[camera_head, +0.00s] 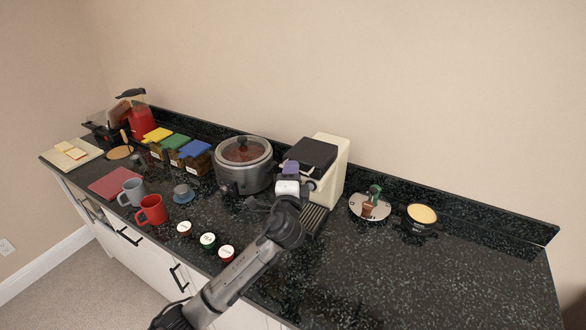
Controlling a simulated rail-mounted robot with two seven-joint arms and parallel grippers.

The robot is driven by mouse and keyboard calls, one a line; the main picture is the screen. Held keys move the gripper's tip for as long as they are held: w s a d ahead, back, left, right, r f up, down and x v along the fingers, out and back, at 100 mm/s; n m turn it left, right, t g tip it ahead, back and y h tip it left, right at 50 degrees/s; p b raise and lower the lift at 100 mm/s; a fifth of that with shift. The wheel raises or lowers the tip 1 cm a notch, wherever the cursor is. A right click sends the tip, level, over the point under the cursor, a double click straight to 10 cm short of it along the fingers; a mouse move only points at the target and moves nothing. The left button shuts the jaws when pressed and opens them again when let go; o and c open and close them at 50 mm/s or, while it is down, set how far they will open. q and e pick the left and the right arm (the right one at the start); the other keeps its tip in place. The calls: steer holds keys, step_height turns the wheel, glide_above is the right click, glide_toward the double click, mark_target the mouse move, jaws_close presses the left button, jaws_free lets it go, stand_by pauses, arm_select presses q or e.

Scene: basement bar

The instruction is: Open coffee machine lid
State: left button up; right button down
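The coffee machine (333,167) is cream with a black lid (311,154) on top and a dark drip tray (314,219) at its base. It stands near the back wall, right of the slow cooker. The lid looks closed. One arm of mine reaches up from the bottom, and my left gripper (289,170) is at the front of the machine, just below the lid's front edge. The gripper overlaps the machine in the picture, so I cannot tell whether it touches. Its fingers are too small and dark to show their opening. My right gripper is not in view.
A slow cooker (243,176) stands close left of the machine. Three small pods (208,240) lie near the front edge, with red (152,209) and grey mugs (132,192) further left. A round tray (369,207) and a yellow-filled pot (421,216) stand right.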

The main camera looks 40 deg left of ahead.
arm_select(q)
steer(key=shift+w+a+r, duration=0.15)
steer(key=shift+w+a, duration=0.2)
steer(key=shift+w, duration=0.15)
jaws_close()
stand_by(0.3)
